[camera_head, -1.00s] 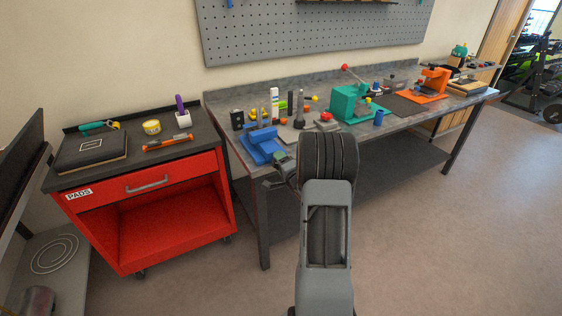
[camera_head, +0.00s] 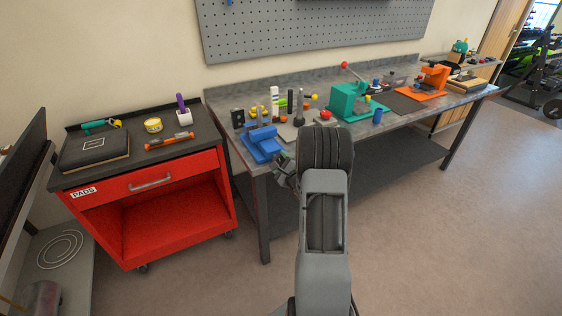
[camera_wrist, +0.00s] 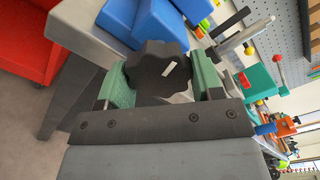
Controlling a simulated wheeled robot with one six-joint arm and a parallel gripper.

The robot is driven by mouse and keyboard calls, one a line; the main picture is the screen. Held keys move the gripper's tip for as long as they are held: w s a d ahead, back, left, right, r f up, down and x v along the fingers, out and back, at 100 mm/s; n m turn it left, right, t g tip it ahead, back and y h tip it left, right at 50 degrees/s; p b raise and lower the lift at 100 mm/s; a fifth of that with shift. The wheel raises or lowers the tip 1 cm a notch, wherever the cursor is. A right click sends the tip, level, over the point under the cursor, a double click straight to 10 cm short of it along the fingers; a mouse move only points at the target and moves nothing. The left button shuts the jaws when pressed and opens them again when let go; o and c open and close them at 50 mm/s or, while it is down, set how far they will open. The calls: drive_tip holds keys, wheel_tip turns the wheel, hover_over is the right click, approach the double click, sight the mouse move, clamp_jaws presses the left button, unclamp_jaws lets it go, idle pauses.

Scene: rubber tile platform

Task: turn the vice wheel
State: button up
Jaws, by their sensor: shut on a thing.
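The blue vice (camera_head: 262,144) sits at the near left corner of the workbench. Its dark lobed wheel (camera_wrist: 157,68), with a pale mark on its face, shows in the wrist view in front of the blue vice body (camera_wrist: 150,20). My gripper (camera_wrist: 163,84) has its green fingers on either side of the wheel and is shut on it. In the head view my gripper (camera_head: 283,166) is at the bench's front edge beside the vice, and the wheel is hidden there.
A red cart (camera_head: 172,213) stands left of the bench. The grey workbench (camera_head: 232,135) also holds several small tools, a green press (camera_head: 348,103) and an orange device (camera_head: 434,78) farther right. The floor in front is clear.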

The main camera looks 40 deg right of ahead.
drive_tip(key=shift+m, duration=0.6)
drive_tip(key=o, duration=0.9)
drive_tip(key=shift+o, duration=0.2)
drive_tip(key=s+a, duration=0.1)
drive_tip(key=s, duration=1.2)
drive_tip(key=shift+s+a+b, duration=0.3)
drive_tip(key=shift+s+a, duration=0.05)
drive_tip(key=shift+a, duration=0.05)
